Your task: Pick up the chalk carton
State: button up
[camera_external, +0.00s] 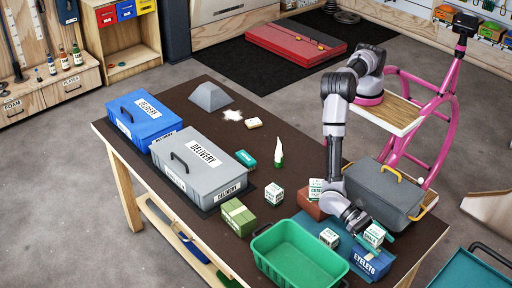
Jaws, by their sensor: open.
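Several small white-and-green cartons are on the dark tabletop, with lettering too small to read surely, so I cannot tell for certain which is the chalk carton. One carton (374,234) is right at my gripper (370,230), above the blue eyelets box (370,263). My gripper is open and points down to the right, with its fingers close to this carton; whether they touch it is unclear. Another carton (329,238) stands left of my gripper, one (315,190) is behind it by a brown-red block, and one (274,195) stands farther left.
A green open bin (262,244) stands at the table's front edge. Grey (190,178) and blue (122,122) delivery boxes stand at left. The table's centre is fairly clear.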

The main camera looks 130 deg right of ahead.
grip_shut()
jog(key=shift+r, duration=0.15)
notch_tip(320, 180, up, 9)
send_over(380, 259)
notch_tip(380, 259, down, 5)
jog(key=shift+w+r, duration=0.1)
jog(key=shift+f, duration=2.05)
